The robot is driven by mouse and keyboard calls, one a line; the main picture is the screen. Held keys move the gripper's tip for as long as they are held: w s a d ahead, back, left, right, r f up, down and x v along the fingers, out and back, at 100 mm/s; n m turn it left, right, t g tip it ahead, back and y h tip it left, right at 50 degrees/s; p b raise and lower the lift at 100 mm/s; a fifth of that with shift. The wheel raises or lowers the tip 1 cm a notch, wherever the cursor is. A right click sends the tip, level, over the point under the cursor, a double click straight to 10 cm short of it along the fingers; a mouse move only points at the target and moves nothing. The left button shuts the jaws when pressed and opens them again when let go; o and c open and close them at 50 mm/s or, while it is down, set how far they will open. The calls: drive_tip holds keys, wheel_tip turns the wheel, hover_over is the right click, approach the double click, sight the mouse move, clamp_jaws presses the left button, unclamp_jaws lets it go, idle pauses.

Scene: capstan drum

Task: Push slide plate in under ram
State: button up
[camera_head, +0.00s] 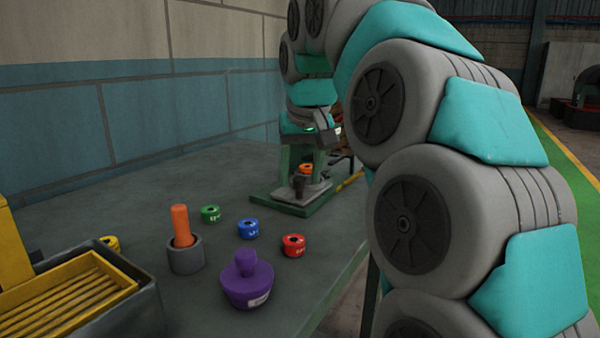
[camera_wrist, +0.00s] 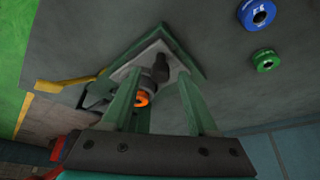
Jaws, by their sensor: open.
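My gripper (camera_head: 303,172) is over the small green-based press at the far end of the table. In the wrist view its two green fingers (camera_wrist: 160,78) stand apart, with a gap between them. The press's green base (camera_head: 290,208) carries a light grey plate (camera_wrist: 147,48), which I take for the slide plate. A dark upright part (camera_wrist: 160,68) stands over that plate, and an orange ring (camera_wrist: 142,99) shows between the fingers. I cannot tell which part is the ram. Contact between fingers and plate is not visible.
Green (camera_head: 210,213), blue (camera_head: 248,228) and red (camera_head: 293,245) rings lie nearer on the table. An orange peg in a grey cup (camera_head: 186,257), a purple knobbed weight (camera_head: 247,285) and a yellow slatted tray (camera_head: 70,300) stand closer. A yellow bar (camera_wrist: 55,86) is beside the press.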

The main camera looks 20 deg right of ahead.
clamp_jaws()
idle(1.3)
